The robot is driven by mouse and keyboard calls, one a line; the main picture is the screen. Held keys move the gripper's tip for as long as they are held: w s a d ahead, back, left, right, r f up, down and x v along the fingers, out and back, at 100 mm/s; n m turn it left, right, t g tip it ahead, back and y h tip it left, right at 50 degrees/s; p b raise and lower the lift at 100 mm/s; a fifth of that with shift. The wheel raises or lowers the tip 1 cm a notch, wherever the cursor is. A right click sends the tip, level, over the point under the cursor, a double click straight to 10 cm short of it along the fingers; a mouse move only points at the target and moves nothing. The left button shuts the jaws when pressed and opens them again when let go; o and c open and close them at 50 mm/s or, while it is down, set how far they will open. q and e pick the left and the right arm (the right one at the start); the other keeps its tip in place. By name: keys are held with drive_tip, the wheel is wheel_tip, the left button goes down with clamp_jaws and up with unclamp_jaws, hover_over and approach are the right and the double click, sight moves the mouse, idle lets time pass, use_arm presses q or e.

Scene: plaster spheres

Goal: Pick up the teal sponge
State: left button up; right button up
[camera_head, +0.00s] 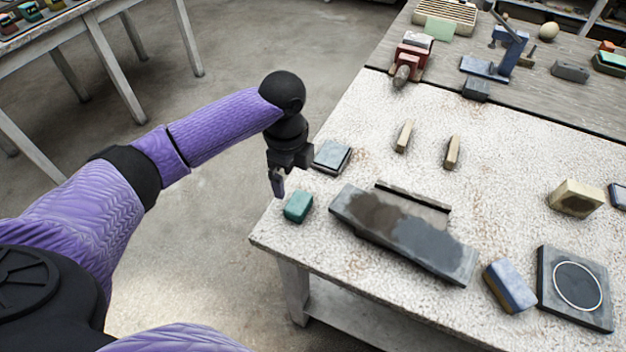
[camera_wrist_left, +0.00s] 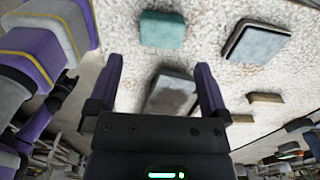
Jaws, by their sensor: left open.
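The teal sponge (camera_head: 298,207) is a small block lying near the left edge of the speckled table (camera_head: 340,270). My left gripper (camera_head: 278,188) is just beyond and to the left of it in the head view, above table height and pointing down. It is open and empty. In the left wrist view the sponge (camera_wrist_left: 162,30) lies beyond the spread fingers (camera_wrist_left: 160,88), near the top middle, apart from them.
A grey-blue square block (camera_head: 332,157) lies close beside my left gripper. A long dark slab (camera_head: 405,233) lies right of the sponge. A blue sponge (camera_head: 510,285) and a dark square plate (camera_head: 575,287) lie further right. Two small wooden pieces (camera_head: 404,136) stand further back.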

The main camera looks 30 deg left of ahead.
sight(298, 201)
use_arm(q)
drive_tip(key=shift+w+d+f, duration=0.2)
drive_tip(key=shift+w, duration=0.1)
drive_tip(key=f+b, duration=0.1)
drive_tip(key=f, duration=0.2)
drive_tip(key=f+b, duration=0.1)
drive_tip(key=f, duration=0.2)
drive_tip(key=f+b, duration=0.2)
drive_tip(key=f, duration=0.1)
drive_tip(key=shift+s+d, duration=0.15)
drive_tip(key=shift+d, duration=0.25)
drive_tip(key=shift+f, duration=0.35)
drive_tip(key=shift+r, duration=0.15)
drive_tip(key=c, duration=0.9)
wheel_tip(298, 201, up, 9)
drive_tip(key=p, duration=0.3)
drive_tip(key=shift+r+p, duration=0.15)
drive_tip(key=shift+p, duration=0.2)
drive_tip(key=shift+r, duration=0.4)
